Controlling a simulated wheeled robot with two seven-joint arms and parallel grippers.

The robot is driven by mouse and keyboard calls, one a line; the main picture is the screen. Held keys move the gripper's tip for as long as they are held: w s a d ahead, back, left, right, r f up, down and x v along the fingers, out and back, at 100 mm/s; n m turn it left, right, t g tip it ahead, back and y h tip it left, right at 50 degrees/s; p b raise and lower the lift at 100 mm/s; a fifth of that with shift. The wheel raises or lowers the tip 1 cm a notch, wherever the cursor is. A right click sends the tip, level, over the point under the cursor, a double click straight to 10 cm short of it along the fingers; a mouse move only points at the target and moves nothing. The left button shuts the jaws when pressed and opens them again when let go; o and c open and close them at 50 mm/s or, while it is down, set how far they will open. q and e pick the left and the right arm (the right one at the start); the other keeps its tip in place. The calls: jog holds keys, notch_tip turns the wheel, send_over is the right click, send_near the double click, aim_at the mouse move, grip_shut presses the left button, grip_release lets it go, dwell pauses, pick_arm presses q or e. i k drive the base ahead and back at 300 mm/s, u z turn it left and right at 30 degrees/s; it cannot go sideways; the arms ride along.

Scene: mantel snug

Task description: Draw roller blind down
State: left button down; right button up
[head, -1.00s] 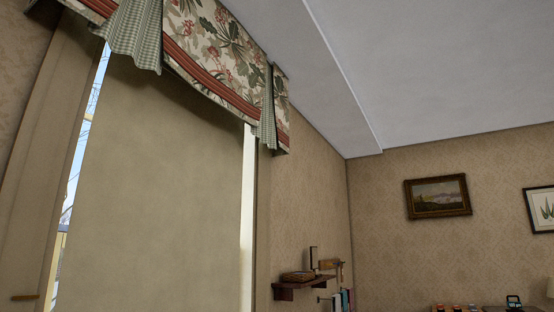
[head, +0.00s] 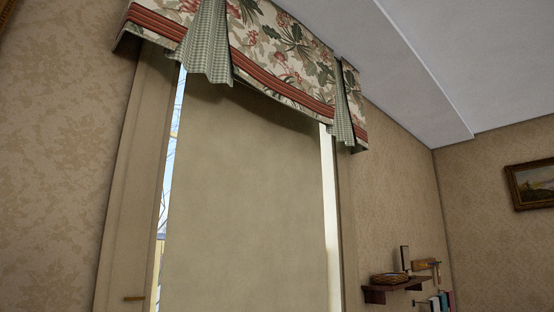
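The roller blind (head: 245,200) is a plain olive-beige cloth hanging in the window, below a floral valance (head: 270,45) with red bands and green checked tails. The cloth covers the window from the valance down past the bottom edge of the head view, so its lower hem is out of sight. Narrow strips of daylight show beside it, with the outdoors visible on the left (head: 168,190) and a bright strip on the right (head: 330,205). Neither of my grippers is in view.
A small wall shelf (head: 395,287) with a basket (head: 389,278) stands out right of the window, with books (head: 440,301) below it. A framed picture (head: 532,185) hangs on the far right wall. The wall left of the window is bare apart from a frame corner at the top.

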aim_at(245, 229)
jog(key=u, duration=0.55)
jog(key=k, duration=0.6)
jog(key=z, duration=0.5)
jog(key=i, duration=0.8)
jog(key=z, duration=1)
jog(key=i, duration=1.2)
jog(key=u, duration=1.05)
jog(key=i, duration=0.85)
jog(key=u, duration=0.9)
